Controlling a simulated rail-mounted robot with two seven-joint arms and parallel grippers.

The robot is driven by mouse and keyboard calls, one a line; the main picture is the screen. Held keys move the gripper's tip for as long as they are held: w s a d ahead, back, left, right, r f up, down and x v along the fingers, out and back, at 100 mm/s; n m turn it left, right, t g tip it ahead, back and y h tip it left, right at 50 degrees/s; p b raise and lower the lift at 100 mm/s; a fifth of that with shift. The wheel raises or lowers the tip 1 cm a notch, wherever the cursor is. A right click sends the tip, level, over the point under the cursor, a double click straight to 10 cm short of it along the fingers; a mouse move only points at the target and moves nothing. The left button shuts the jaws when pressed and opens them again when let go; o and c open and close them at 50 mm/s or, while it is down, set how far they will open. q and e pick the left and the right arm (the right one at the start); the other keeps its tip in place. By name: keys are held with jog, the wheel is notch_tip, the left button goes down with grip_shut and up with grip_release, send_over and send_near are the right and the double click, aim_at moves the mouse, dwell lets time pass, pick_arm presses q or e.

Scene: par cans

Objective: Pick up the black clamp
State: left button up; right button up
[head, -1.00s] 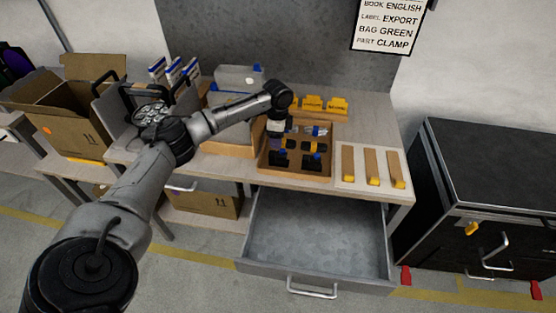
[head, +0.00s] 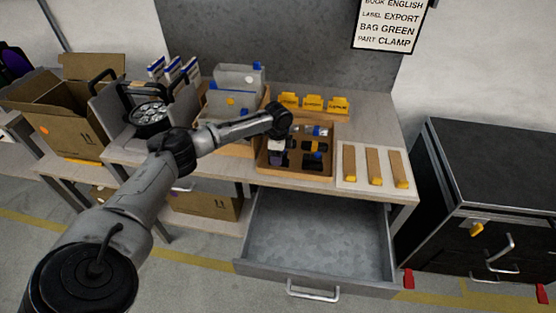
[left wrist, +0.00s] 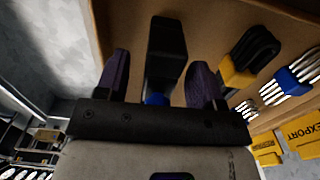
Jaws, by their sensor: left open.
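A shallow brown compartment tray (head: 300,178) stands on the workbench. In the left wrist view, a black piece with a blue end, apparently the black clamp (left wrist: 166,50), lies between my two fingers. My left gripper (left wrist: 158,80) is open around it, with a visible gap on each side. In the head view my left gripper (head: 276,152) is low over the left part of the tray and hides what is under it. Another black piece (head: 311,160) shows to its right in the tray. My right gripper is not in view.
A black and yellow piece (left wrist: 248,58) and a blue-banded white bundle (left wrist: 290,82) lie beside the clamp. Yellow label holders (head: 313,103) stand behind the tray. A white board with wooden bars (head: 374,167) is to its right. An open, empty drawer (head: 315,238) juts out below.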

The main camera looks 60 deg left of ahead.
pick_arm(q)
jog(key=shift+r, duration=0.1)
jog(key=c, duration=1.1)
